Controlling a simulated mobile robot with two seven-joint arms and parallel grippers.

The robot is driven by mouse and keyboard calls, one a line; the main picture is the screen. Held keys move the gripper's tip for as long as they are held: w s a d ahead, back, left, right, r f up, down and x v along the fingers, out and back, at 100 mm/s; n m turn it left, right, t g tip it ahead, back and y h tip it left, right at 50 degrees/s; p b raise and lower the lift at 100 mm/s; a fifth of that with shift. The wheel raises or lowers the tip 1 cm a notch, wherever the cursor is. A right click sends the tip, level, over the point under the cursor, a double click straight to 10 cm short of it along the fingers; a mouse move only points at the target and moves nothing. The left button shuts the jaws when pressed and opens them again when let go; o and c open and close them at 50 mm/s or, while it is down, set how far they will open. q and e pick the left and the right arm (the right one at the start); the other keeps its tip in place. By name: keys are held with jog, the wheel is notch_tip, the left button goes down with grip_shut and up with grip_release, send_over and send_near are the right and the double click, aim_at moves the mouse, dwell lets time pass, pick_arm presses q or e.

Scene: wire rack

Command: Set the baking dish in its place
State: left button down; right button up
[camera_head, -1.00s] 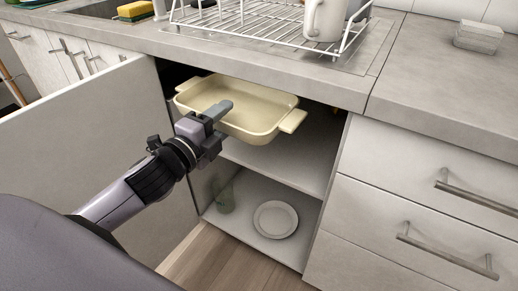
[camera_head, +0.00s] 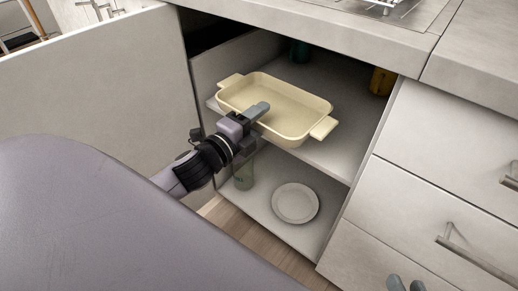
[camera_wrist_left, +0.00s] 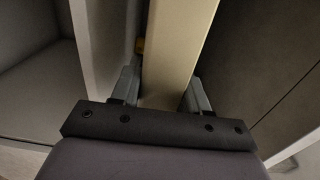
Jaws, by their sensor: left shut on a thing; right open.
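The cream baking dish (camera_head: 277,104), with a handle at each end, is level at the upper shelf of the open cabinet, its front side towards me. My left gripper (camera_head: 252,118) is shut on the dish's front wall; the wall also shows between the fingers in the left wrist view (camera_wrist_left: 178,50). I cannot tell whether the dish's underside touches the upper shelf (camera_head: 335,155). My right gripper (camera_head: 405,284) shows only as fingertips at the bottom edge, apart and empty, in front of the drawers.
A white plate (camera_head: 295,203) and a greenish glass (camera_head: 244,176) stand on the lower shelf. A yellow item (camera_head: 382,81) and a dark green item (camera_head: 300,50) are at the back of the upper shelf. The open door (camera_head: 100,85) is at left, the drawers (camera_head: 450,150) at right.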

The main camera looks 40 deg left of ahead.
pick_arm(q)
jog(key=shift+f+b, duration=0.55)
jog(key=shift+f, duration=0.95)
notch_tip(320, 180, down, 3)
jog(key=shift+f+b, duration=0.15)
jog(key=shift+b, duration=0.75)
pick_arm(e)
jog(key=shift+w+a+f+t+y, duration=0.1)
jog(key=shift+a+f+t+y, duration=0.1)
jog(key=shift+a+t+y, duration=0.15)
pick_arm(q)
jog(key=c, duration=0.9)
grip_release()
jog(key=shift+f, duration=0.3)
jog(key=o, duration=0.3)
pick_arm(e)
jog(key=shift+d, duration=0.1)
pick_arm(q)
jog(key=shift+o, duration=0.2)
